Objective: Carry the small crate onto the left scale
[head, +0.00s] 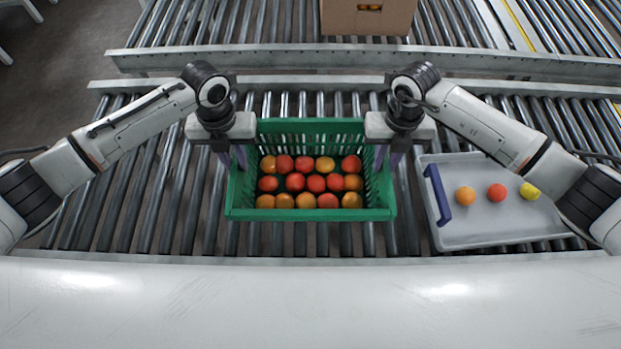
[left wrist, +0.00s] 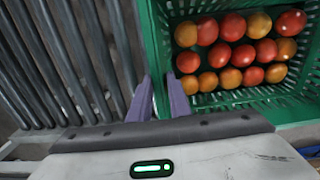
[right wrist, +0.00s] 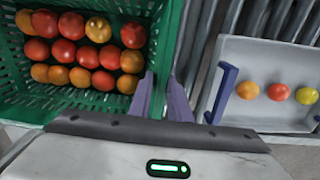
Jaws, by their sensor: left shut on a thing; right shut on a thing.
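The small crate (head: 310,214) is green, slatted and filled with several red and orange tomatoes. It sits level over the near roller conveyor in the head view; I cannot tell whether it touches the rollers. My left gripper (head: 233,158) is shut on the crate's left side wall. My right gripper (head: 388,158) is shut on its right side wall. In the left wrist view the fingers (left wrist: 160,100) straddle the crate's rim (left wrist: 152,40). In the right wrist view the fingers (right wrist: 163,98) straddle the opposite rim (right wrist: 168,40). No scale is recognisable in view.
A pale grey tray (head: 470,235) with a blue handle (head: 437,194) lies right of the crate, holding two tomatoes and a yellow one. The rollers (head: 130,190) left of the crate are clear. A cardboard box (head: 367,22) stands on the far conveyor.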

